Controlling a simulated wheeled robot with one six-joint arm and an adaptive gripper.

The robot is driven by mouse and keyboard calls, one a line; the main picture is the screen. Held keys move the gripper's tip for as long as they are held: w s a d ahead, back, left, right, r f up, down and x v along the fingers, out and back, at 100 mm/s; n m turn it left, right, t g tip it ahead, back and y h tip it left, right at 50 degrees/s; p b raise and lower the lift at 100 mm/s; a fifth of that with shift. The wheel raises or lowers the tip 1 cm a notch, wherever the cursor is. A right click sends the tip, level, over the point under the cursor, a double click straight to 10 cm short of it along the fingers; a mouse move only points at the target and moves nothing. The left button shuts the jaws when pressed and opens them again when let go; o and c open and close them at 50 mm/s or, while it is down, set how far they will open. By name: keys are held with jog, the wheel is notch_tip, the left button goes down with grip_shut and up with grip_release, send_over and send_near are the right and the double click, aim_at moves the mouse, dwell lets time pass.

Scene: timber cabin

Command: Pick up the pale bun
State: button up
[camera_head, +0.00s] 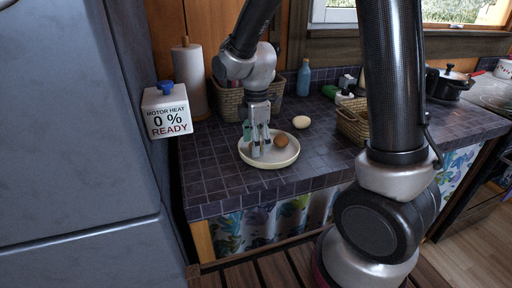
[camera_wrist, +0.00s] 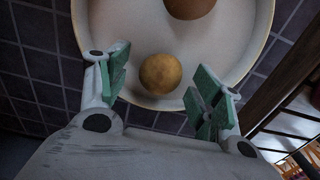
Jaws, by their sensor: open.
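A round tan bun, the paler of two round things in the dish, shows in the wrist view (camera_wrist: 160,74). It lies inside the dish near its rim, between my two fingers, with a gap on each side. In the head view it is hidden by the fingers. My gripper (camera_head: 261,146) is open, pointing down over the left part of the shallow cream dish (camera_head: 268,163). A darker brown round thing (camera_head: 281,141) lies in the dish to the right of the fingers; it is partly cut off in the wrist view (camera_wrist: 190,6).
A cream egg-shaped thing (camera_head: 301,122) lies on the tiled counter (camera_head: 215,182) behind the dish. A wicker basket (camera_head: 232,105) and a paper roll (camera_head: 188,80) stand behind, and another basket (camera_head: 353,120) at right. The counter left of the dish is clear.

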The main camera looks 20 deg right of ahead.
jog(key=shift+f, duration=0.1)
jog(key=shift+c, duration=0.5)
jog(key=c, duration=1)
